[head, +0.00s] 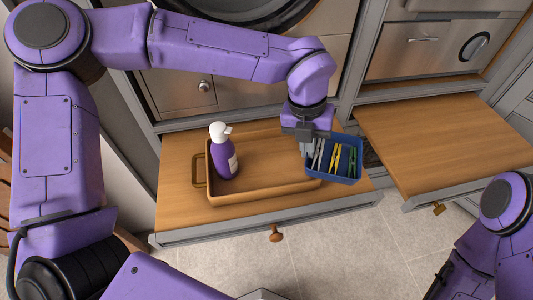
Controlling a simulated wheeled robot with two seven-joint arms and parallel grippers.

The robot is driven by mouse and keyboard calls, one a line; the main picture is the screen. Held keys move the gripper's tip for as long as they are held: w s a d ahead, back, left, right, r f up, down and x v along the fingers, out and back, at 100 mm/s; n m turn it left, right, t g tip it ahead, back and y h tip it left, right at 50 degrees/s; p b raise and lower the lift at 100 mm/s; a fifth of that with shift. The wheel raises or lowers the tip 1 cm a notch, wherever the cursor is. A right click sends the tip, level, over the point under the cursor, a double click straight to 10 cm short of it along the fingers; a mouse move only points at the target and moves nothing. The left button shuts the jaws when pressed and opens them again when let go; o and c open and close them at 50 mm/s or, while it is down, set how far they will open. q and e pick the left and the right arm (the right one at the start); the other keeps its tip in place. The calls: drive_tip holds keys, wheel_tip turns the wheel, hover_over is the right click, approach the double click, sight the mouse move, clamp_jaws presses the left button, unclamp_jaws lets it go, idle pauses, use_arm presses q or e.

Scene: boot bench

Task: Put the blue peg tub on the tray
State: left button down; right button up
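The blue peg tub (347,180) holds several pegs, some pale, some yellow and some green. It is at the right end of the tray and overlaps the tray's right end in the head view; I cannot tell whether it touches the surface below. The brown tray (265,190) lies on the left wooden pull-out board, with a handle at its left end. My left gripper (307,149) points down at the left rim of the tub. Its fingertips are partly hidden, so its grip is unclear. My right arm shows at the lower right, but its gripper is not visible.
A purple bottle with a white pump (223,155) stands in the left part of the tray. The left pull-out board (180,213) has a knob in front. A second wooden board (440,145) at the right is empty. Appliance fronts stand behind both.

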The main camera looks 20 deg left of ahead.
use_arm(q)
drive_tip(key=shift+w+r+n, duration=0.1)
drive_tip(key=shift+w+n, duration=0.05)
drive_tip(key=shift+n, duration=0.15)
drive_tip(key=w+a+f+p, duration=0.1)
drive_tip(key=a+f, duration=0.1)
drive_tip(key=a, duration=0.2)
drive_tip(key=w+a+f+p, duration=0.1)
drive_tip(key=a+f, duration=0.2)
drive_tip(key=a, duration=0.1)
drive_tip(key=a+f+p, duration=0.1)
drive_tip(key=a+f, duration=0.2)
drive_tip(key=a, duration=0.1)
drive_tip(key=shift+w, duration=0.4)
drive_tip(key=shift+w+a+f, duration=0.15)
drive_tip(key=shift+a+f, duration=0.3)
drive_tip(key=shift+f, duration=0.15)
drive_tip(key=f, duration=0.3)
drive_tip(key=shift+a+f, duration=0.25)
drive_tip(key=shift+w+f, duration=0.1)
